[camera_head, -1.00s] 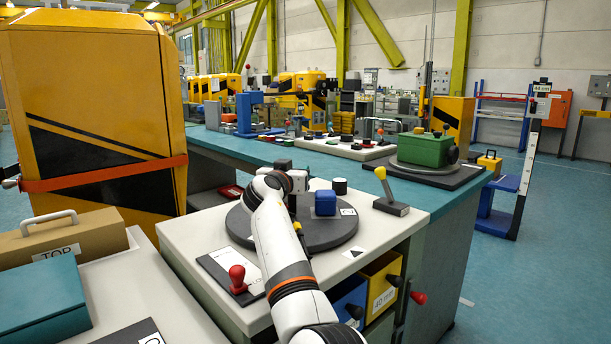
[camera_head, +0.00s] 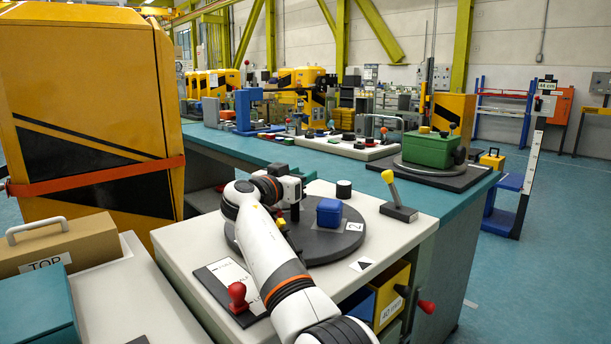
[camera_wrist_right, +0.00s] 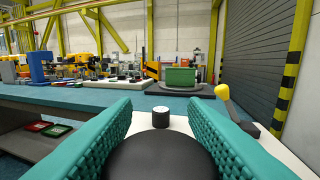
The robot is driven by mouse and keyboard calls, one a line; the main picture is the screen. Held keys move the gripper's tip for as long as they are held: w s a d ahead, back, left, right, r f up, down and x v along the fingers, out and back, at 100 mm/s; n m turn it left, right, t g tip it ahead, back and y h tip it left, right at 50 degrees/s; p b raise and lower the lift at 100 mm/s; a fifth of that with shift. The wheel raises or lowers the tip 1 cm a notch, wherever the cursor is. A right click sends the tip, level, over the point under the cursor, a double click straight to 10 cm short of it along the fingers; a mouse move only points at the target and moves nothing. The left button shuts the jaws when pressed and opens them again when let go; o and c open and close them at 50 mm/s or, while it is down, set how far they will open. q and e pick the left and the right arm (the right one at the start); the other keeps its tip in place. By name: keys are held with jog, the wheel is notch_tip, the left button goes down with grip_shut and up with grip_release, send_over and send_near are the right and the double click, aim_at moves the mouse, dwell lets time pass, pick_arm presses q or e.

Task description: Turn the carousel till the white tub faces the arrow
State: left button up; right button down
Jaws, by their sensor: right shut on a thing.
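The carousel (camera_head: 325,248) is a dark round plate on the white bench top. A blue tub (camera_head: 329,212) stands on its right part, beside a rim label reading 2 (camera_head: 354,227). The arrow card (camera_head: 362,264) lies in front of the plate, to the right. A small yellow piece (camera_head: 280,222) shows beside my arm. My right gripper (camera_head: 294,200) is over the carousel, shut on its dark post. In the right wrist view a black round top (camera_wrist_right: 160,157) sits between the teal fingers. I cannot make out the white tub; my arm hides the plate's left part.
A yellow-knobbed lever (camera_head: 397,195) stands right of the carousel and a black cylinder (camera_head: 343,188) behind it. A red-knobbed stamp (camera_head: 237,297) is at the front left. Drawers (camera_head: 390,295) are below the bench edge. A tall yellow cabinet (camera_head: 85,110) stands left.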

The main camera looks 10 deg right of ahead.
pick_arm(q)
jog(key=shift+w+r, duration=0.1)
dwell(0.3)
pick_arm(e)
jog(key=c, duration=0.9)
grip_release()
jog(key=shift+a, duration=0.1)
jog(key=shift+o, duration=0.2)
jog(key=shift+r, duration=0.15)
notch_tip(320, 180, up, 9)
jog(key=shift+r+p, duration=0.1)
jog(key=shift+p, duration=1.1)
pick_arm(q)
notch_tip(320, 180, down, 9)
jog(key=shift+w+d+g, duration=0.15)
jog(key=shift+w+g, duration=0.15)
jog(key=shift+w, duration=0.05)
pick_arm(e)
jog(key=shift+r, duration=0.2)
pick_arm(q)
jog(key=shift+r, duration=0.1)
